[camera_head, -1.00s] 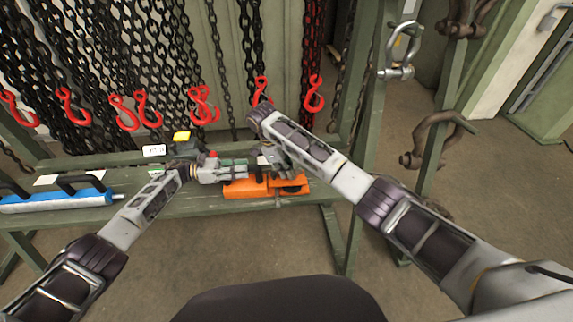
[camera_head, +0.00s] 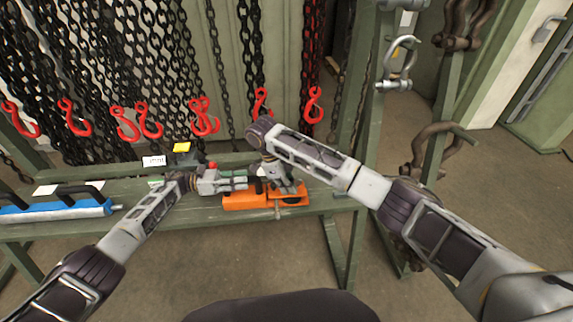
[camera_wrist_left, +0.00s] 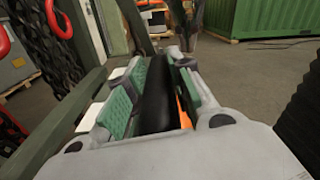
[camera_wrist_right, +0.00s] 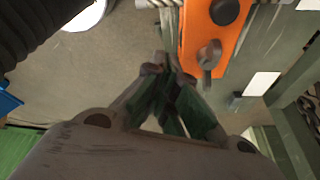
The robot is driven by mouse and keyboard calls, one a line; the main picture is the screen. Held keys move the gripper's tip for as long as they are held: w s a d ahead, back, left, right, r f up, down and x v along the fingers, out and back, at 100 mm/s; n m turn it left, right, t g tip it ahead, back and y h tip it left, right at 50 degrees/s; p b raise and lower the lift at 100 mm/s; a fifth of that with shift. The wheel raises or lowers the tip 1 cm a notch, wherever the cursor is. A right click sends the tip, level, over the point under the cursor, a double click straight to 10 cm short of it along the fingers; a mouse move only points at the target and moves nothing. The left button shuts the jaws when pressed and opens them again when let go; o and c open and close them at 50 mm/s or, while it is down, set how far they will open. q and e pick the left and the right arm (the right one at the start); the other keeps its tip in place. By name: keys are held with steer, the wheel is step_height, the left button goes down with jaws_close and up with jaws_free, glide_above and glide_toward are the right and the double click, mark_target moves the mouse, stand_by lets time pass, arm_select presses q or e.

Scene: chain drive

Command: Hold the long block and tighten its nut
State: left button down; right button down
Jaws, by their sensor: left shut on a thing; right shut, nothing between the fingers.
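The long orange block (camera_head: 245,201) lies on the green bench, near its right end. My left gripper (camera_head: 240,182) is shut on the block's black handle (camera_wrist_left: 157,95), with its green pads on both sides; orange shows just beside it. My right gripper (camera_head: 288,187) is shut and empty above the block's right part. In the right wrist view the orange block (camera_wrist_right: 205,25) is at the top. A grey nut with a short lever (camera_wrist_right: 208,55) stands out from it, beside a dark round knob (camera_wrist_right: 224,11). The right fingertips (camera_wrist_right: 165,65) are apart from the nut in that picture.
A blue cylinder tool (camera_head: 60,208) with black handles lies on the bench at left. Red hooks (camera_head: 204,118) on chains hang behind the bench. A small yellow-topped item (camera_head: 182,147) and white labels stand at the back. Shackles (camera_head: 397,70) hang on the right post.

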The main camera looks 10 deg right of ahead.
step_height(320, 180, up, 8)
steer(key=w, duration=0.2)
steer(key=shift+w, duration=0.4)
stand_by(0.4)
